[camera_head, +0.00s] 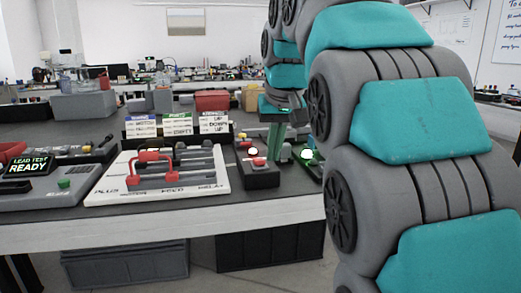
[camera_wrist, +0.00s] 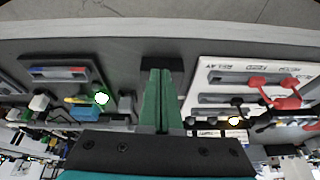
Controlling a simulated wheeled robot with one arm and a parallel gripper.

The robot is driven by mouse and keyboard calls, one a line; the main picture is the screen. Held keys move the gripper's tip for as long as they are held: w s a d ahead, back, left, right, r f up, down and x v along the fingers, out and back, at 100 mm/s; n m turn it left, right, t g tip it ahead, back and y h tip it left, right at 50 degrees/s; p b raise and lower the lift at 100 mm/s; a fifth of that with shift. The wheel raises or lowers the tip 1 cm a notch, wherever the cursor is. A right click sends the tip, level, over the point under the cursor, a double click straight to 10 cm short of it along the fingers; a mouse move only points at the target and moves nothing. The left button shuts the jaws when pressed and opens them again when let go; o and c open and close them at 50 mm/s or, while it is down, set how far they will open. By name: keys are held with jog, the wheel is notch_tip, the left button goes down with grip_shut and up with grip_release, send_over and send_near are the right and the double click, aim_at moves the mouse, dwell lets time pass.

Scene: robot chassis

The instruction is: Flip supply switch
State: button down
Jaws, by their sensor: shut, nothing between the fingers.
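My gripper (camera_head: 276,142) points down over the workbench, its green fingers together and empty. In the wrist view the closed fingers (camera_wrist: 160,90) reach toward a black box (camera_wrist: 163,63) and cover part of it; I cannot tell whether they touch. In the head view a dark switch box (camera_head: 262,178) with a red knob (camera_head: 259,161) and a small pale light (camera_head: 253,151) stands just left of and below the fingers. No supply label is readable on it, and I cannot tell the switch's position.
A white panel (camera_head: 215,187) marked PLUG, FEED and RELAY, with red handles (camera_head: 150,166), lies left of the box. Label cards (camera_head: 178,125) stand behind it. A lit device (camera_head: 306,154) is at right. A lead test unit (camera_head: 32,165) reads READY. The bench's front edge is close.

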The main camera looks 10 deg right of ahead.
jog(key=w+r+t, duration=0.2)
jog(key=w+r, duration=0.2)
jog(key=r, duration=0.5)
jog(key=shift+w+a+n, duration=0.3)
jog(key=shift+w+n, duration=0.1)
jog(key=b, duration=0.4)
send_over(259, 159)
jog(key=s, duration=0.2)
notch_tip(259, 159, down, 9)
jog(key=shift+w+r, duration=0.1)
jog(key=shift+s+f, duration=0.2)
jog(key=shift+f, duration=0.7)
jog(key=shift+s+f, duration=0.2)
jog(key=shift+f, duration=0.65)
jog(key=shift+f, duration=0.1)
